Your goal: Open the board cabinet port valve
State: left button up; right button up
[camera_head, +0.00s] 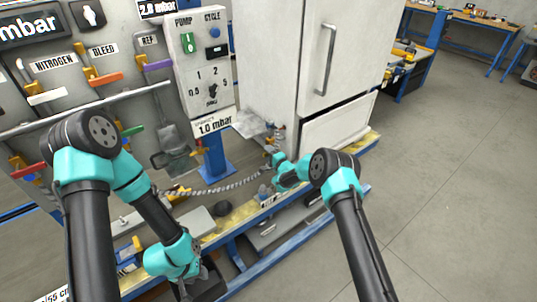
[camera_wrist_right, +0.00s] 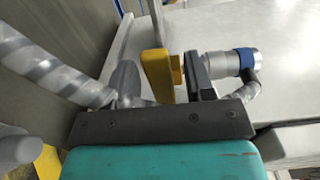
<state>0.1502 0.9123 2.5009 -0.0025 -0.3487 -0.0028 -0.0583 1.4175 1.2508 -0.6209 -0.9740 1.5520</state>
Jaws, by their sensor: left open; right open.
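The white cabinet (camera_head: 268,62) stands upright at the back centre, with a grey hose (camera_head: 225,187) running to fittings by its lower left corner. In the right wrist view a yellow valve handle (camera_wrist_right: 157,76) sits between the two dark fingers of my right gripper (camera_wrist_right: 163,78), which is open. A metal fitting with a blue collar (camera_wrist_right: 246,60) lies just right of the fingers. In the head view my right gripper (camera_head: 270,160) is small beside the cabinet's lower corner, and the handle is hard to make out. My left gripper (camera_head: 203,284) is open, low near the bottom edge.
A valve panel (camera_head: 80,105) with coloured handles fills the left. A pump control box (camera_head: 203,65) stands left of the cabinet. A blue-framed bench (camera_head: 270,222) runs below. The grey floor (camera_head: 450,150) at right is clear. The thick hose (camera_wrist_right: 50,65) passes close left of my right gripper.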

jog(key=shift+w, duration=0.1)
grip_shut()
dwell(0.5)
